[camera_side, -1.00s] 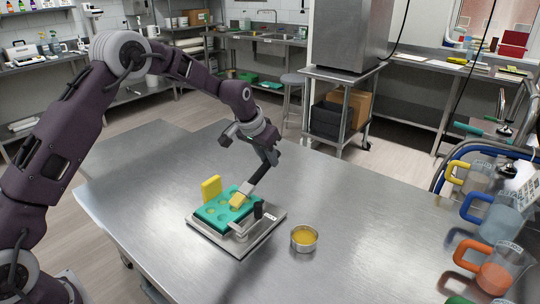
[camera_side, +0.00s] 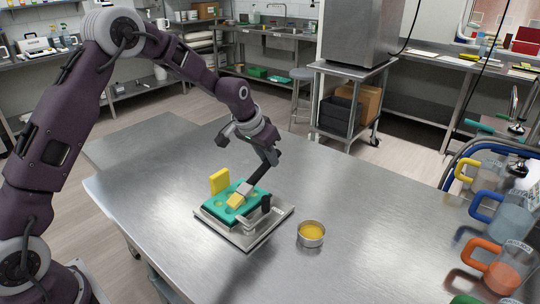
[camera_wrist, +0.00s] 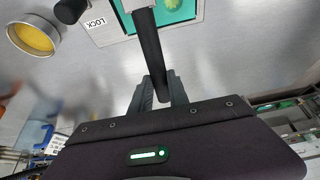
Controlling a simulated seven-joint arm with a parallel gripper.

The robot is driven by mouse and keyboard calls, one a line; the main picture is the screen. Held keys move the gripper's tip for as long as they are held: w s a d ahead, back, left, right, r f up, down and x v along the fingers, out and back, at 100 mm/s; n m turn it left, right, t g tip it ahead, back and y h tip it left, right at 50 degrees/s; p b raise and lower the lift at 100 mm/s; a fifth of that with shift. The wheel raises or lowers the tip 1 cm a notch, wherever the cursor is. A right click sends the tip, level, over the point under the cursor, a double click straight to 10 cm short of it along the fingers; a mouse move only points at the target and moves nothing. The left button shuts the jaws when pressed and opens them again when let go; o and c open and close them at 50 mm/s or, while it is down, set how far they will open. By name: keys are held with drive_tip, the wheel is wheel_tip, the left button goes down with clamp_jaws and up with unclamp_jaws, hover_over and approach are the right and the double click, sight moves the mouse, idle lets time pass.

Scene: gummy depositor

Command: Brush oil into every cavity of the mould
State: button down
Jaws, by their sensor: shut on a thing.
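My gripper (camera_side: 268,158) is shut on the black handle of a brush (camera_side: 258,174); its fingers also close on the handle in the wrist view (camera_wrist: 160,90). The brush slants down left, with a grey ferrule and yellowish bristles (camera_side: 236,201) at the top of the teal mould (camera_side: 213,207). I cannot tell which cavity the bristles are in. The mould has several round cavities, some hidden by the brush, and sits in a metal tray (camera_side: 243,239). A round metal cup of yellow oil (camera_side: 311,234) stands to the right; it shows in the wrist view (camera_wrist: 33,38).
A yellow block (camera_side: 220,181) stands upright behind the mould. A black-handled clamp (camera_side: 266,203) rises at the tray's right side. Jugs with coloured handles (camera_side: 490,212) stand at the far right. The steel table (camera_side: 370,200) is otherwise largely clear around the tray.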

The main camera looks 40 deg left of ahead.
drive_tip(key=shift+s, duration=0.9)
drive_tip(key=shift+s+f, duration=0.2)
drive_tip(key=shift+s, duration=0.25)
drive_tip(key=shift+r, duration=0.1)
wheel_tip(320, 180, up, 7)
